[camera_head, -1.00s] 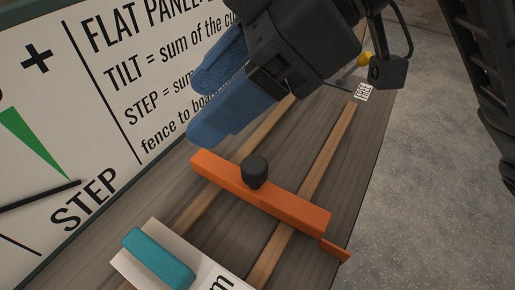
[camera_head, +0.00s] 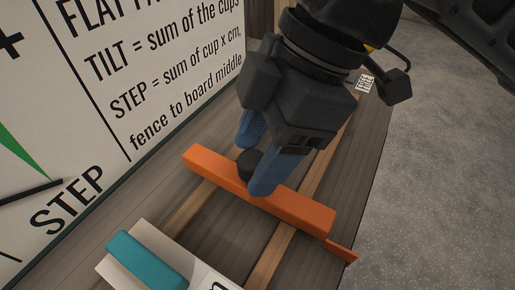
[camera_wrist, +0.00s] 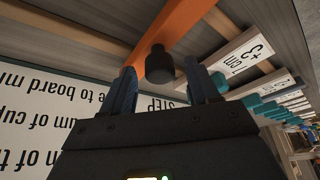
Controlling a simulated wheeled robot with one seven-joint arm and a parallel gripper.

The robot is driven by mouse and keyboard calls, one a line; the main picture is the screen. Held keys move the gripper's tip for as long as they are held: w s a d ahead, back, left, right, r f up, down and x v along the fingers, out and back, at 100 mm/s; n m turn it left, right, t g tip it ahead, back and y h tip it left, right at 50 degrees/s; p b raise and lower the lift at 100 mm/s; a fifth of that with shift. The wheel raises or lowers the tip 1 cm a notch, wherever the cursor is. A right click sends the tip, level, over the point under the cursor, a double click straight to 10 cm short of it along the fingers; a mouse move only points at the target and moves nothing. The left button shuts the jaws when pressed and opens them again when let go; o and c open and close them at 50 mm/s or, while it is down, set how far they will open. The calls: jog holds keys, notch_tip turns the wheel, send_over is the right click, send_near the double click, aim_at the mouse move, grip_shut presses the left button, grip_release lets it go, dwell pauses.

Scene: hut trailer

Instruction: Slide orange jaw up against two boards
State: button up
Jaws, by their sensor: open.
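The orange jaw (camera_head: 295,208) is a long bar lying across two wooden rails on the bench. A dark knob (camera_head: 248,163) stands up from it. In the wrist view the orange jaw (camera_wrist: 180,22) runs past the far side of the knob (camera_wrist: 159,64). My gripper (camera_head: 257,160) has blue fingers, and the knob sits between them. In the wrist view my gripper (camera_wrist: 161,88) is open, with a finger on each side of the knob and a visible gap. I cannot pick out the two boards for certain.
A teal block on a white labelled card (camera_head: 145,260) lies in front of the jaw. In the wrist view a card marked +3 1 cm (camera_wrist: 241,58) and several more stretch away. A lettered sign (camera_head: 130,75) stands at the left. Open floor (camera_head: 440,190) is at the right.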

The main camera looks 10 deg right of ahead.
jog(key=shift+a+f, duration=0.15)
jog(key=shift+f, duration=0.05)
grip_shut()
dwell(0.5)
